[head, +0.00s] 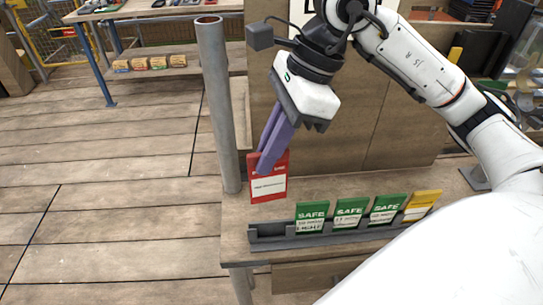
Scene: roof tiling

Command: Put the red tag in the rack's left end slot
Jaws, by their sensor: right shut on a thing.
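The red tag (268,188) is upright, with a white label on its face. My right gripper (266,163) is shut on its top edge and holds it above the bench, behind and above the left end of the rack. The dark grey rack (272,238) stands along the bench's front edge. Its left end slot (266,230) looks empty. Green SAFE tags (312,216), (349,212), (387,208) stand in the slots to the right, and a yellow tag (421,205) stands at the right end. My left gripper is out of view.
A grey metal post (217,110) rises at the bench's left corner, close to the red tag. A wooden panel (400,135) stands behind the bench. The bench top (340,188) is clear behind the rack. Wooden floor lies open at left.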

